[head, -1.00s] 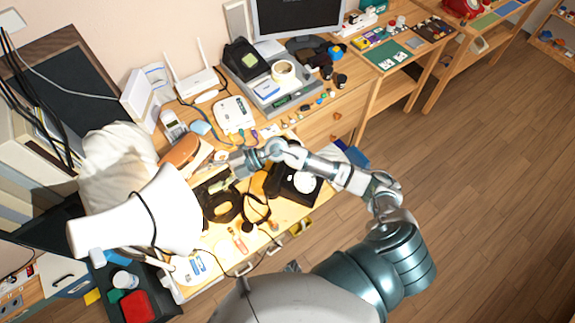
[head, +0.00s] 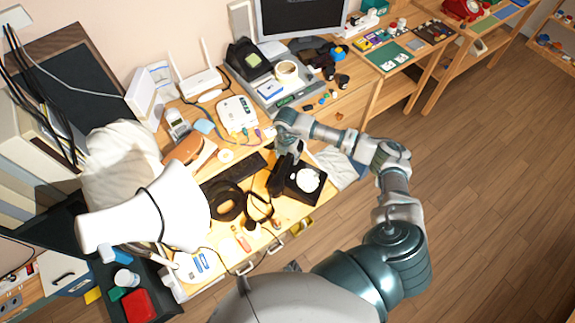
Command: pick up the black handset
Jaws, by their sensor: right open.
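A black dial phone (head: 305,189) with a white round dial stands on the wooden desk (head: 212,238). A dark, elongated part that looks like its black handset (head: 279,176) lies along the phone's left side. My right gripper (head: 286,153) is open and small in the head view. It points down just above the far end of this dark part. The gripper's fingers and the dark part overlap in the picture, so I cannot tell whether they touch. My left gripper is not in view.
A white lamp shade (head: 170,205) hangs over the desk's near left. Black headphones (head: 227,200) and a dark keyboard (head: 236,172) lie left of the phone. A white router (head: 199,82), a monitor (head: 300,15) and several small items crowd the back.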

